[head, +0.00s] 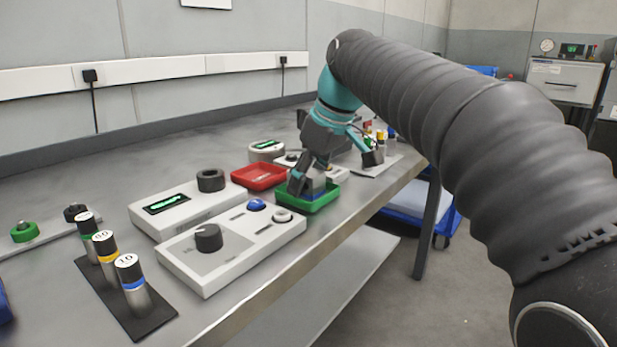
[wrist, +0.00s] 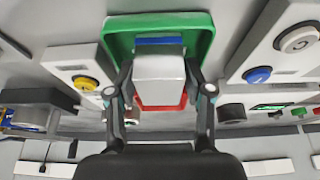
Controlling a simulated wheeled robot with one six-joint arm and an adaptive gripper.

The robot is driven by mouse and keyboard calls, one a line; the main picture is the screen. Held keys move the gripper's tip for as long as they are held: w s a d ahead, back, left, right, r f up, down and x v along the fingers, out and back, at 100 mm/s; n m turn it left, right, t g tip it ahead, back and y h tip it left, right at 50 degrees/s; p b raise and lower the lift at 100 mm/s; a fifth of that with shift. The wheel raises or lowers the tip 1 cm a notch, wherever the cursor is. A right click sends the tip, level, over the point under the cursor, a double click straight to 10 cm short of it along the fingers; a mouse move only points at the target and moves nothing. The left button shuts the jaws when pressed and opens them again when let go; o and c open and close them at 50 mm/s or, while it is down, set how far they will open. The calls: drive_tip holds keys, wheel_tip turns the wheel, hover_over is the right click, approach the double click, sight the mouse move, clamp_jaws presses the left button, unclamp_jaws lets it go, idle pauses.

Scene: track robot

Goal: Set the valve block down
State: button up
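The valve block (wrist: 160,70) is a pale grey block with a blue band. It sits between the fingers of my gripper (wrist: 160,82), which lie close along both its sides and look shut on it. In the head view my gripper (head: 310,180) points down into the green tray (head: 325,203), with the block (head: 319,186) partly hidden by a finger. The green tray also shows around the block in the wrist view (wrist: 118,42). The block is low inside the tray rim; I cannot tell whether it touches the floor.
A red tray (head: 258,176) lies left of the green one. A control box with a dark knob and blue button (head: 256,205) stands in front, beside a box with a green display (head: 165,204). Labelled cylinders stand on a black plate (head: 130,305). The bench's front edge is close by.

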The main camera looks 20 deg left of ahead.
drive_tip(key=p+v, duration=0.3)
drive_tip(key=v, duration=0.9)
drive_tip(key=s+d+f+m+t+h, duration=0.1)
drive_tip(key=s+d+f+m, duration=0.35)
drive_tip(key=d, duration=0.45)
drive_tip(key=s+d+f+m+t+h, duration=0.1)
drive_tip(key=s+d+f+m, duration=0.2)
drive_tip(key=d+f, duration=0.4)
drive_tip(key=s+d+f+m+t+h, duration=0.1)
drive_tip(key=s+d+f+m, duration=0.2)
drive_tip(key=s+d+f, duration=0.2)
drive_tip(key=s+d+f+m+h, duration=0.1)
drive_tip(key=s+d+f+m, duration=0.2)
drive_tip(key=s+d+f, duration=0.3)
wheel_tip(320, 180, down, 5)
drive_tip(key=shift+s+d+f+t, duration=0.15)
drive_tip(key=shift+s+t, duration=0.25)
drive_tip(key=shift+s, duration=0.25)
